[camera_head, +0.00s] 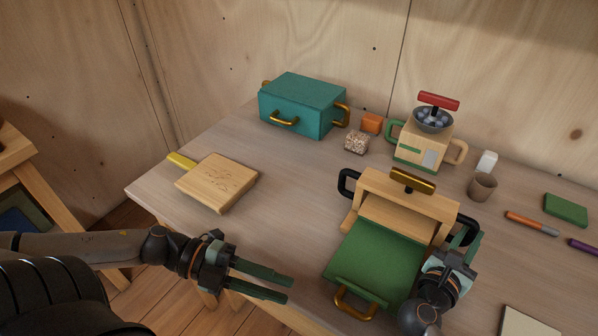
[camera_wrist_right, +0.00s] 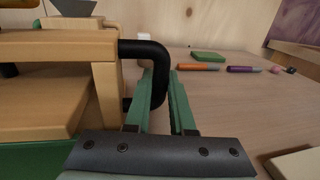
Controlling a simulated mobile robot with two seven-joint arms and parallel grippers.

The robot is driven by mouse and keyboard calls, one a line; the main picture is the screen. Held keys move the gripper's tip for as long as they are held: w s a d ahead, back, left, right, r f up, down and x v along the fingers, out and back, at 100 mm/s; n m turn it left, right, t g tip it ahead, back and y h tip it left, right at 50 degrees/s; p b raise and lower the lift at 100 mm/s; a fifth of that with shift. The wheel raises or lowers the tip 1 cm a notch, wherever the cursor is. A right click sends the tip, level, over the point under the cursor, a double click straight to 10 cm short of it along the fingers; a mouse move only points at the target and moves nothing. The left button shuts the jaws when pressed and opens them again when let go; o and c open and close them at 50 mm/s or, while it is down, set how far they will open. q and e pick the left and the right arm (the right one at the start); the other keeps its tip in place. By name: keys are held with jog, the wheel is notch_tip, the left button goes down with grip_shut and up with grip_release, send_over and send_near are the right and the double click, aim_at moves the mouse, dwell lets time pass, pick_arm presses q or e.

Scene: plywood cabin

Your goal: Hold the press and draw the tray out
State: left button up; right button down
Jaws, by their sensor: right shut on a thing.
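The wooden press (camera_head: 372,183) stands at the front right of the table, with a gold lever (camera_head: 412,181) on top and black handles at its sides. Its green tray (camera_head: 376,258) extends forward from under the frame, with a gold handle (camera_head: 356,304) at its front edge. My right gripper (camera_head: 469,238) is shut on the press's right black handle (camera_wrist_right: 152,50); its green fingers show around the handle in the wrist view. My left gripper (camera_head: 290,289) is open and empty, left of the tray's gold handle and apart from it, near the table's front edge.
A teal box (camera_head: 301,104), a tan grinder (camera_head: 423,148), an orange block (camera_head: 372,122) and a grey cup (camera_head: 482,187) stand behind. A wooden board (camera_head: 217,182) lies left. Pens and a green block (camera_head: 566,210) lie right. The table between board and press is clear.

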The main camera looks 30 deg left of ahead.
jog(key=c, duration=0.7)
grip_release()
jog(key=s, duration=0.2)
jog(key=s+a, duration=0.1)
jog(key=s, duration=0.4)
jog(key=shift+s+a, duration=0.15)
jog(key=shift+a, duration=0.1)
jog(key=shift+s, duration=0.15)
